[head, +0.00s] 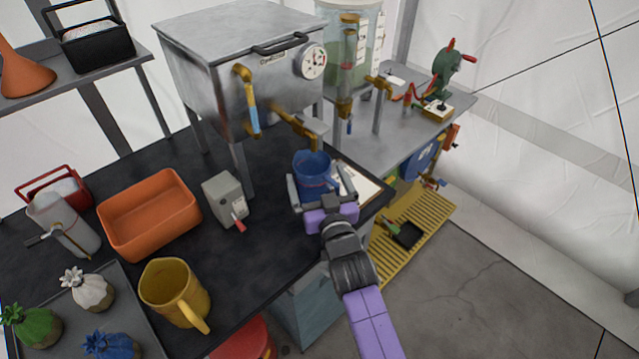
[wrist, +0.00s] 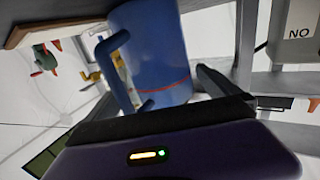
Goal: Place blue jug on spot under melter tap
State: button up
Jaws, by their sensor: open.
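The blue jug (head: 312,172) stands upright near the right end of the black worktop, just in front of and below the brass tap (head: 295,122) of the steel melter (head: 215,60). In the wrist view the jug (wrist: 165,60) shows its handle on the left and a red line around its wall. My gripper (head: 319,186) is open, with one finger on each side of the jug. I cannot tell whether the fingers touch it. The spot under the tap is not clearly seen; the jug and gripper cover part of that area.
A grey box with a red lever (head: 226,198) stands left of the jug. An orange bin (head: 150,215), a yellow jug (head: 175,292) and a tray of tied sacks (head: 125,312) are further left. A pale board (head: 362,186) lies close on the right, by the worktop edge.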

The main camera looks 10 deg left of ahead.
jog(key=b+v, duration=0.1)
jog(key=v, duration=1.1)
jog(key=shift+d, duration=0.1)
jog(key=s+d+f+m+h, duration=0.2)
jog(key=s+d+f, duration=0.1)
jog(key=s+d, duration=0.55)
jog(key=s+d+f+m+h, duration=0.1)
jog(key=s+d+f+h, duration=0.15)
jog(key=s+d, duration=0.6)
jog(key=s+d+r+h, duration=0.1)
jog(key=s+d+r, duration=0.1)
jog(key=s, duration=0.5)
jog(key=s+d+r+m+g+h, duration=0.1)
jog(key=s+d+r, duration=0.1)
jog(key=s, duration=0.5)
jog(key=s+d+r+h, duration=0.1)
jog(key=s+d+r, duration=0.1)
jog(key=s, duration=0.5)
jog(key=shift+d+r+m+g, duration=0.3)
jog(key=shift+d+r+m, duration=0.1)
jog(key=shift+r, duration=0.45)
